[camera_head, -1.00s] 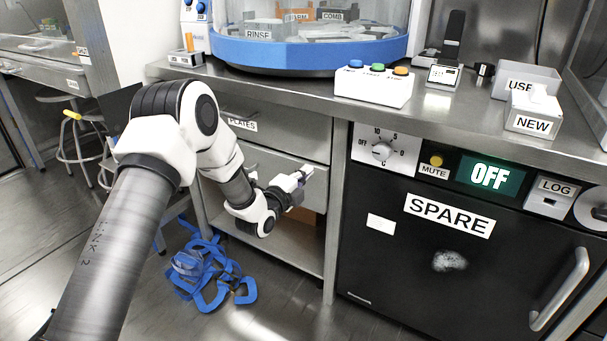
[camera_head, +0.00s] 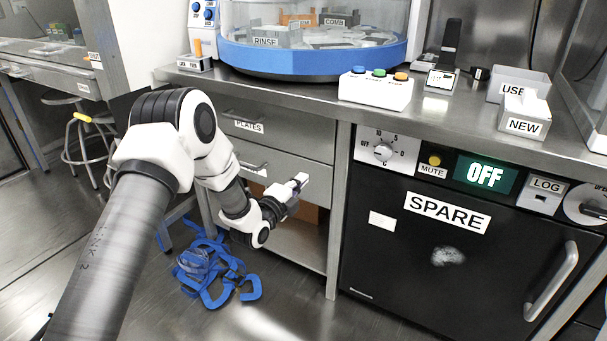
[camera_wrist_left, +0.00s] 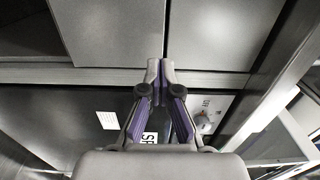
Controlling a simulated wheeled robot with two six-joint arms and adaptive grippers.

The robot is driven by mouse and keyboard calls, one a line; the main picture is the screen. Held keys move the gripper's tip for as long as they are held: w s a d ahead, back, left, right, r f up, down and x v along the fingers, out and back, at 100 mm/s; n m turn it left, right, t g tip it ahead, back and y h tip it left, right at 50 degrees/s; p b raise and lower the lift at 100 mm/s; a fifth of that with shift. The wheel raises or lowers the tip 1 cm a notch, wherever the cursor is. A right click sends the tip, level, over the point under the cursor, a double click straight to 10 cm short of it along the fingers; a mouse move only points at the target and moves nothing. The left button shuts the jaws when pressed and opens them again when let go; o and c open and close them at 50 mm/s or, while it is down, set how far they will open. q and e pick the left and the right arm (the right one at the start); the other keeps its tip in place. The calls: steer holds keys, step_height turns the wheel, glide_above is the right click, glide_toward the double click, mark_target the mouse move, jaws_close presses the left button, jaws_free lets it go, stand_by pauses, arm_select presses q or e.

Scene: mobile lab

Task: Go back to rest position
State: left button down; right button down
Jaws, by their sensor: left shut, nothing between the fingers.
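My left gripper (camera_head: 299,181) is shut and empty in the head view, in front of the lower drawer (camera_head: 315,178) under the bench. In the left wrist view its two fingers (camera_wrist_left: 160,66) meet at the tips with nothing between them. Whether the fingertips touch the drawer front cannot be told. My left arm comes in from the left and bends at the elbow. My right gripper does not show in either view.
The steel bench (camera_head: 300,94) carries a blue-rimmed round machine (camera_head: 310,58), a button box (camera_head: 376,90) and a NEW box (camera_head: 524,124). A black SPARE cabinet (camera_head: 400,270) stands at right. Blue straps (camera_head: 215,275) lie on the floor below the arm.

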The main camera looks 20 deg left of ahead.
arm_select(q)
steer(key=s+p, duration=0.2)
steer(key=s, duration=0.4)
steer(key=s+d+f+n+g, duration=0.2)
steer(key=s+d+f+g, duration=0.2)
steer(key=s+f, duration=0.6)
steer(key=s+d+f+n+g, duration=0.1)
steer(key=s+d+f+g, duration=0.5)
steer(key=f, duration=0.5)
steer(key=s+a+f+n+g+y, duration=0.1)
steer(key=s+f+n+g, duration=0.25)
steer(key=s+n, duration=0.65)
steer(key=s+a+f+n+g+y, duration=0.15)
steer(key=s+n+g, duration=0.4)
steer(key=s, duration=0.75)
step_height(320, 180, up, 33)
steer(key=t+p, duration=0.1)
steer(key=p, duration=3.2)
steer(key=shift+f+n+h, duration=0.2)
steer(key=shift+n+h, duration=0.25)
